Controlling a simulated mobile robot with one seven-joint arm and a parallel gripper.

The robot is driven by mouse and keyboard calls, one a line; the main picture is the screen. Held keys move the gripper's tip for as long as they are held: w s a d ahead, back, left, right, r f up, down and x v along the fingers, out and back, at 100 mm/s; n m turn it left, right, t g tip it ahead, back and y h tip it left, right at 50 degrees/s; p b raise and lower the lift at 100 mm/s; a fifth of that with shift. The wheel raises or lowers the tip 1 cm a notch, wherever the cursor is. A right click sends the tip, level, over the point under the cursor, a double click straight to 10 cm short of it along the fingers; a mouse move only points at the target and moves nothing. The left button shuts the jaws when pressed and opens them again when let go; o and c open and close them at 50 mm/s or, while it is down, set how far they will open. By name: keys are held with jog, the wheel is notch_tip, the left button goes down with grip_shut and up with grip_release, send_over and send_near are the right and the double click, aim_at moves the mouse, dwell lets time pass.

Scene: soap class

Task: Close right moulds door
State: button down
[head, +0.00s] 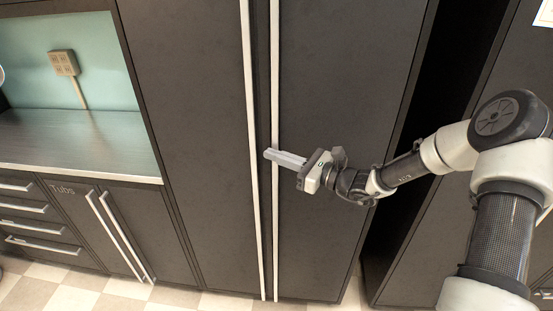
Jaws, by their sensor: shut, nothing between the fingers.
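Two tall dark doors stand side by side, the left door (200,120) and the right door (345,90). Each has a long pale upright handle at the middle seam; the right door's handle (275,230) runs nearly its full height. The right door looks flush or nearly flush with the left one; I cannot tell whether a small gap is left. No moulds label shows. My gripper (268,154) is shut and empty, its fingertips in front of the right door's handle. The fingers hide a short piece of that handle, and I cannot tell whether they touch it.
A dark open gap (440,110) lies right of the tall cabinet, behind my arm. At the left are a counter (75,140), drawers (30,210) and low doors marked Tubs (85,225). The checkered floor (60,295) in front is clear.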

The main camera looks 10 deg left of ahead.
dwell(0.3)
jog(key=b+v, duration=0.2)
jog(key=v, duration=1.5)
jog(key=s+a+r+n+g+h+p, duration=0.1)
jog(key=s+a+n+g+h, duration=0.1)
jog(key=s+n+g+h, duration=0.45)
jog(key=s+a+r+n+g+h+p, duration=0.1)
jog(key=s+a+r+n+g+h, duration=0.15)
jog(key=s+n, duration=0.8)
jog(key=s+d+r+n+t+h, duration=0.5)
jog(key=s+d+r+t+h, duration=0.2)
jog(key=d+r, duration=0.3)
jog(key=shift+d+n, duration=0.3)
jog(key=shift+n, duration=0.1)
jog(key=shift+s+r, duration=0.1)
jog(key=shift+r, duration=0.05)
